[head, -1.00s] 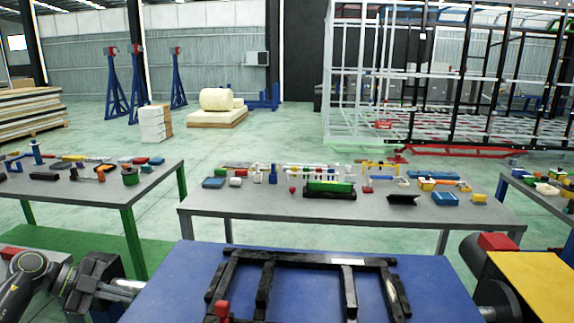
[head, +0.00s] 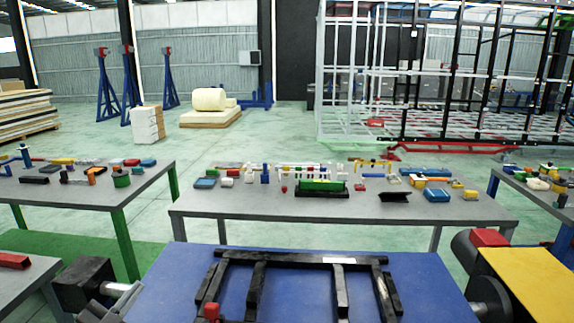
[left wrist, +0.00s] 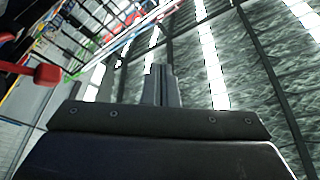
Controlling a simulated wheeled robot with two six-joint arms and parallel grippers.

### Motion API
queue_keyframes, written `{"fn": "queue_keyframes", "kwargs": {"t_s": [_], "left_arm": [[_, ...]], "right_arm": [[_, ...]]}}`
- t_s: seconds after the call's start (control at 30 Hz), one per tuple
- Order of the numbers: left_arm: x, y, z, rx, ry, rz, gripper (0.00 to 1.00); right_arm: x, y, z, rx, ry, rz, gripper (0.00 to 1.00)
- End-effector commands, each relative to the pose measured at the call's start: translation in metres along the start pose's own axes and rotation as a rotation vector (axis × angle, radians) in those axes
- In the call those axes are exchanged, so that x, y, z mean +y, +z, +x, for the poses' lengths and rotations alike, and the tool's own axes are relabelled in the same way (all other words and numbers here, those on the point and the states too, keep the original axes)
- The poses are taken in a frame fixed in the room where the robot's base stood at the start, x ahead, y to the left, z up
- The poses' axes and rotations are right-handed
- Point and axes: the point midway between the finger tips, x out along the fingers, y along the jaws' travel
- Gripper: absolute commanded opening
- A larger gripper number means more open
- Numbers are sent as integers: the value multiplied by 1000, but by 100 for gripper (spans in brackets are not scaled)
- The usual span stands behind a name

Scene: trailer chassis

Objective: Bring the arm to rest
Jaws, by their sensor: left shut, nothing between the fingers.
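My left gripper (left wrist: 161,86) shows in the left wrist view, with its two narrow grey fingers together and nothing between them. Behind the fingers are dark beams and bright light strips, seen at a slant, and no object touches the fingertips. The right gripper is in neither view. A black chassis frame (head: 300,260) lies on the blue table (head: 190,275) in front of me.
A grey table (head: 330,225) with several small parts stands beyond the blue one. Other part tables stand at left (head: 90,195) and right (head: 545,205). Dark cylinder units flank the blue table at left (head: 85,285) and right (head: 488,298). A red knob (left wrist: 47,75) shows in the left wrist view.

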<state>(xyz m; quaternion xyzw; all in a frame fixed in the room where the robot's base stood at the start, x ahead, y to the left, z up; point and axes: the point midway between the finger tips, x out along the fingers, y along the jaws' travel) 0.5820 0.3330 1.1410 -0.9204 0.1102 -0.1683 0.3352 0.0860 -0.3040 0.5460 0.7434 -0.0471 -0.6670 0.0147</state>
Motion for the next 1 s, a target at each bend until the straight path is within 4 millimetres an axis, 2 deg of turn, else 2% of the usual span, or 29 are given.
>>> {"fn": "queue_keyframes", "kwargs": {"t_s": [0.1, 0.27, 0.37, 0.53, 0.67, 0.8, 1.0], "left_arm": [[0, 11, -27, -142, -139, -75, 0], [7, 32, -73, -384, -275, -176, 0], [19, 45, -108, -555, -320, -244, 0], [54, 57, -175, -864, -324, -362, 0], [88, 53, -228, -1097, -263, -452, 0], [122, 38, -275, -1293, -162, -531, 0], [156, 10, -323, -1476, -13, -611, 0]], "right_arm": [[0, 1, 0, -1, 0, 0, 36], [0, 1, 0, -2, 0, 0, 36], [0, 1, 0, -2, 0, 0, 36], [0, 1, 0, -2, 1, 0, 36], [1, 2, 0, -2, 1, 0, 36], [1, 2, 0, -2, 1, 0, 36], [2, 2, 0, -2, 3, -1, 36]]}}
